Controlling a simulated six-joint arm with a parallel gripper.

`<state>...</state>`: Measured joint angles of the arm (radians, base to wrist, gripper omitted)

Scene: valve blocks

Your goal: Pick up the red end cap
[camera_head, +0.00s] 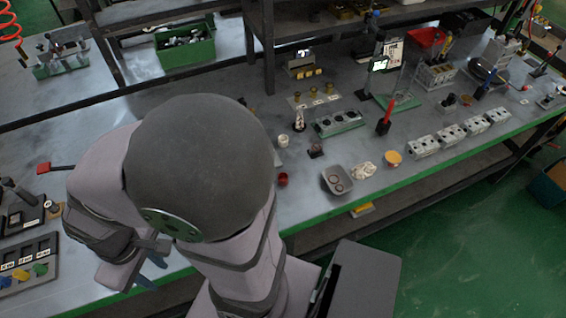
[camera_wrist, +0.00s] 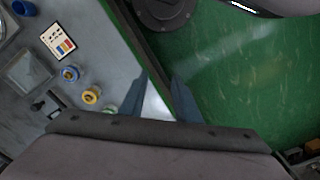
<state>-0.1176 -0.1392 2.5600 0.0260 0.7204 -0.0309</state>
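A small red cup-like part (camera_head: 283,179), which looks like the red end cap, stands on the grey bench near its front edge, just right of my arm in the head view. I see no red cap in the wrist view. My gripper (camera_head: 151,271) is at the lower left in the head view, well to the left of the red part and partly hidden by my arm. In the wrist view my gripper (camera_wrist: 160,77) shows two separated fingers with nothing between them, over the bench's front edge.
A white cap (camera_head: 283,141) stands behind the red part, and a grey tray (camera_head: 337,180) with rings is to its right. Several valve blocks (camera_head: 451,136) line the right. A blue ring (camera_wrist: 70,74) and a yellow ring (camera_wrist: 92,95) lie left of my fingers in the wrist view.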

